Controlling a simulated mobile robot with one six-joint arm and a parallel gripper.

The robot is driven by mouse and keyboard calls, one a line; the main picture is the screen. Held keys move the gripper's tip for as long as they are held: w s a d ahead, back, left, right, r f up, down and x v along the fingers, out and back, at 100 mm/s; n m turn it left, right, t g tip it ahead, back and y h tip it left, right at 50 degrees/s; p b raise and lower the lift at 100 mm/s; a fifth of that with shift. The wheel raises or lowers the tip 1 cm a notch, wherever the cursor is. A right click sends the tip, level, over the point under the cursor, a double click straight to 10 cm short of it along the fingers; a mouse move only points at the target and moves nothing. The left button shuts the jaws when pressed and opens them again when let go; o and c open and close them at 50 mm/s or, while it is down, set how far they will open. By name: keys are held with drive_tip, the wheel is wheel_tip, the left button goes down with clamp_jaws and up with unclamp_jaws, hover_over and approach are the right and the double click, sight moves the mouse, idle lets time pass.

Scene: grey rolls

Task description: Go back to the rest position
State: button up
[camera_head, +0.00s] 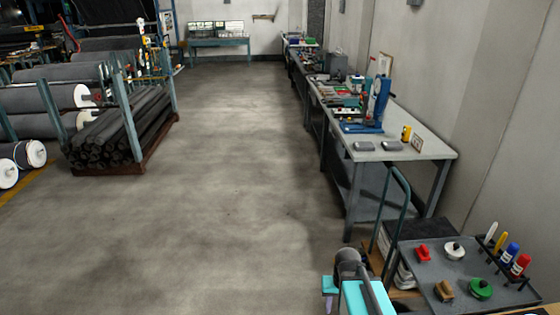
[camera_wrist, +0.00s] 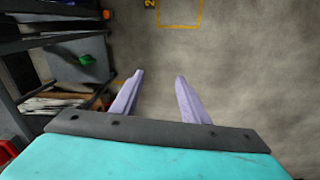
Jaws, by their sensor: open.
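My gripper (camera_wrist: 159,76) shows in the wrist view with its two pale purple fingers apart and nothing between them. It points down over bare concrete floor. In the head view my turquoise wrist and a bit of purple finger (camera_head: 328,303) show at the bottom, left of the tool cart. Most of the gripper is hidden there.
A grey cart (camera_head: 448,272) with coloured knobs and markers stands close on the right. A long workbench (camera_head: 400,152) runs along the right wall. Grey rolls (camera_head: 122,130) lie in a rack on the left. The floor (camera_head: 220,170) between is clear.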

drive_tip(key=s+a+f+g+b, duration=0.2)
drive_tip(key=s+f+g+b, duration=0.4)
drive_tip(key=s+f, duration=2)
wheel_tip(320, 180, down, 3)
drive_tip(key=b, duration=0.4)
drive_tip(key=shift+s+a+n, duration=0.25)
drive_tip(key=shift+s+n, duration=0.15)
drive_tip(key=shift+c, duration=1.2)
